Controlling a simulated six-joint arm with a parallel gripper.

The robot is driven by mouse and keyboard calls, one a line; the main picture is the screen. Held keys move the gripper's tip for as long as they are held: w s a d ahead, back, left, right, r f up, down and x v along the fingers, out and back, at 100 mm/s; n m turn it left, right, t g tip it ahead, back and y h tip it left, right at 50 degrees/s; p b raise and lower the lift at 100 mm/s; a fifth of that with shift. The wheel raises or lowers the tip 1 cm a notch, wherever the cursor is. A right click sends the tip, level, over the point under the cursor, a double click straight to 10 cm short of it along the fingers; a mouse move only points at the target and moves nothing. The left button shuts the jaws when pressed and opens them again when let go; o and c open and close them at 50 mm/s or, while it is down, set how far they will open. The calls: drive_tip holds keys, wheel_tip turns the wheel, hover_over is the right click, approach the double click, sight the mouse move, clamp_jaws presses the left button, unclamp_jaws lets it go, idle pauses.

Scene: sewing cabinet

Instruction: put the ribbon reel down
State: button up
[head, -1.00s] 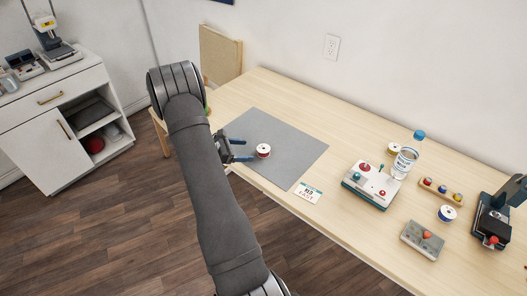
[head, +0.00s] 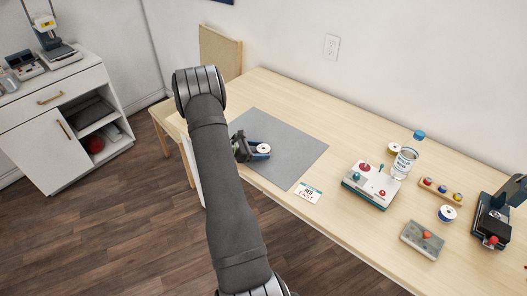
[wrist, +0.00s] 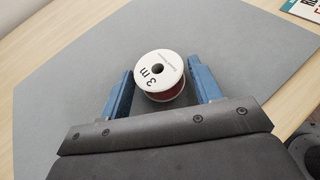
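The ribbon reel (head: 263,148) has white faces and dark red ribbon. It stands flat on the grey mat (head: 297,148); in the wrist view the reel (wrist: 159,70) shows "3 m" on its upper face. My gripper (head: 259,150) is low over the mat, with one blue finger on each side of the reel. In the wrist view my gripper (wrist: 160,70) is open around it, with narrow gaps between fingers and reel. Whether a finger touches it is hard to tell.
A white card (head: 308,193) lies at the mat's front corner. To the right are a box with knobs (head: 370,186), a water bottle (head: 405,160), another reel (head: 447,213) and a grey block (head: 423,240). The mat right of my gripper is clear.

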drive_tip(key=c, duration=0.7)
drive_tip(key=shift+r, duration=0.15)
